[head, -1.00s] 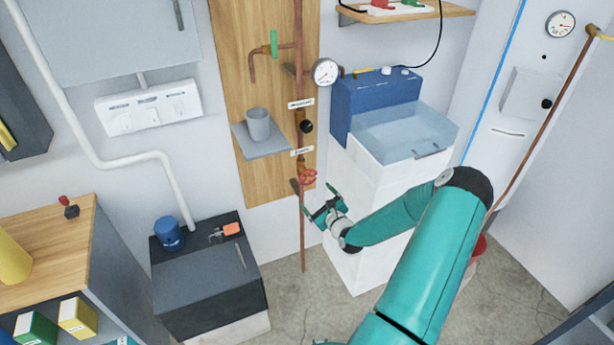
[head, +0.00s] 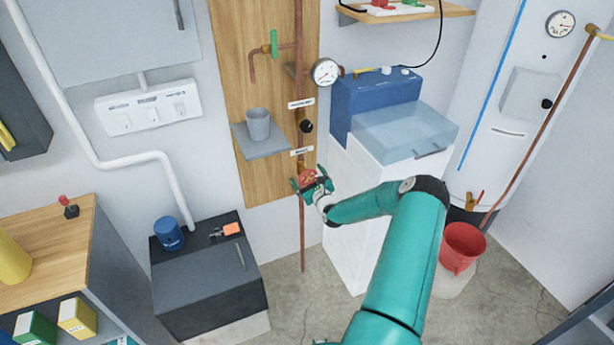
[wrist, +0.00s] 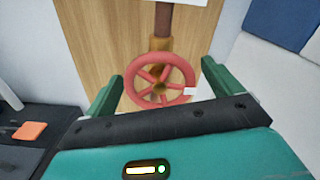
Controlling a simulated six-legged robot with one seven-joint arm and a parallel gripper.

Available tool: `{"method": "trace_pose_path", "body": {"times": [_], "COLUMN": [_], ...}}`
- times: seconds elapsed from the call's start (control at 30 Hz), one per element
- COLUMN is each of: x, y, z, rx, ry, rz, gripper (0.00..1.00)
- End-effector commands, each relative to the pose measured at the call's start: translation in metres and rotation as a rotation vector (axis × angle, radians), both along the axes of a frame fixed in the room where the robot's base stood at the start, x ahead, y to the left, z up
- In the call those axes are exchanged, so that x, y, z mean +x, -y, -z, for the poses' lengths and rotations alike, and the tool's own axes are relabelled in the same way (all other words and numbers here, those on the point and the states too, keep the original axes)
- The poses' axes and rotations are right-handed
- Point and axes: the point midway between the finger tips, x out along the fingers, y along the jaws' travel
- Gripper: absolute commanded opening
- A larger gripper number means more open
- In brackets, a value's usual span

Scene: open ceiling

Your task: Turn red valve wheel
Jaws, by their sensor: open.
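The red valve wheel (head: 307,177) is on the vertical copper pipe against the wooden board. In the wrist view the wheel (wrist: 160,80) faces me, with spokes, a brass body behind it and a small white patch on its right rim. My gripper (head: 310,184) is at the wheel in the head view. In the wrist view my gripper (wrist: 163,92) is open, with one green finger to the left of the wheel and one to the right. The lower part of the wheel is close to my gripper's dark edge.
A grey shelf with a cup (head: 258,125) is left of the pipe, above the wheel. A white cabinet (head: 365,220) with a blue box (head: 375,100) stands right of it. A red bucket (head: 463,245) is at the right. A dark cabinet (head: 205,285) stands lower left.

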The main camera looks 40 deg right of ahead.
Motion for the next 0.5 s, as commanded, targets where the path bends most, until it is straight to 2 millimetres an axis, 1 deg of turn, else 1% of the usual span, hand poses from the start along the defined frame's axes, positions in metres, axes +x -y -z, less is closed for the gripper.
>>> {"method": "trace_pose_path", "body": {"times": [0.03,0.13,0.37,0.43,0.5], "x": [0.0044,0.0088,0.0093,0.0092,0.0092], "y": [0.0014,0.0021,0.0026,0.0026,0.0026], "z": [0.0,0.0,-0.0001,-0.0001,-0.0001], "rx": [-0.001,0.0,0.0,0.0,0.0], "ry": [0.0,0.0,0.0,0.0,0.0], "rz": [0.0,-0.001,0.0,0.0,0.0], "gripper": [0.91,0.91,0.91,0.81,0.67]}}
